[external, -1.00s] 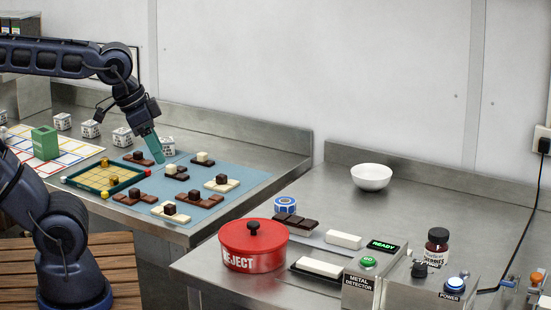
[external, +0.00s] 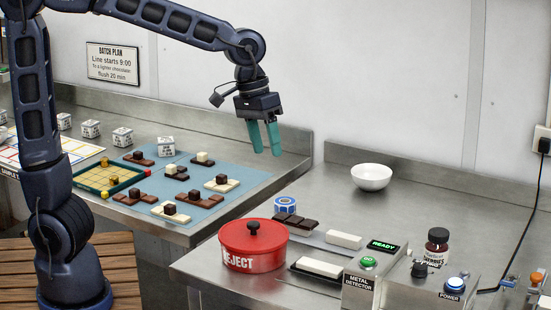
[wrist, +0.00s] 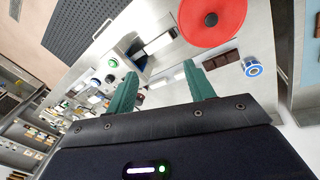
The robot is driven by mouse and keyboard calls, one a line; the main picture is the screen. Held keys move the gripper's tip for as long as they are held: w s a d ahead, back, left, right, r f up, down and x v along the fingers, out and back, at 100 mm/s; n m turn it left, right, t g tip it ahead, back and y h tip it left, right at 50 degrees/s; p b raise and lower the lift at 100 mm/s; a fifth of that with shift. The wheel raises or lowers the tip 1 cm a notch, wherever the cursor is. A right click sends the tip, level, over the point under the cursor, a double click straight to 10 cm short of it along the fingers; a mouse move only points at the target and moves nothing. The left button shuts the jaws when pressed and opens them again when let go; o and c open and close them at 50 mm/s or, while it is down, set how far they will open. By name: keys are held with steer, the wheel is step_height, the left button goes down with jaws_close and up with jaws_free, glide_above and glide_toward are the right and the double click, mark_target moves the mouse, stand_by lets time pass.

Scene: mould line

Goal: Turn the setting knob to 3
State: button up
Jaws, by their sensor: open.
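The likely setting knob (external: 419,269) is a small black knob on the grey control box (external: 412,292) at the right front, left of the lit blue POWER button (external: 457,282). Its number marks are too small to read. My gripper (external: 266,151) is open and empty, with teal fingers pointing down, above the gap between the two benches. It is well to the left of the knob and higher. In the wrist view my gripper (wrist: 160,72) shows both fingers apart with nothing between them; I cannot make out the knob's setting there.
A red REJECT pot (external: 252,250), dark chocolate bar (external: 295,220), blue tape roll (external: 285,204), white bowl (external: 371,177) and metal detector (external: 362,284) stand on the right bench. A dark-lidded jar (external: 437,242) stands behind the knob. The bench's back middle is clear.

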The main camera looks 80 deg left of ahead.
steer(key=w+d+f+n+y, duration=0.1)
steer(key=w+d+f, duration=0.15)
steer(key=w, duration=0.25)
steer(key=w+d+f+n, duration=0.1)
steer(key=w+d+f, duration=0.15)
steer(key=w, duration=0.35)
steer(key=n+t+y, duration=0.1)
steer(key=n+y, duration=0.1)
steer(key=y, duration=0.2)
glide_toward(421, 265)
steer(key=x, duration=0.8)
steer(key=shift+f, duration=0.3)
steer(key=c, duration=1)
steer(key=shift+o, duration=0.2)
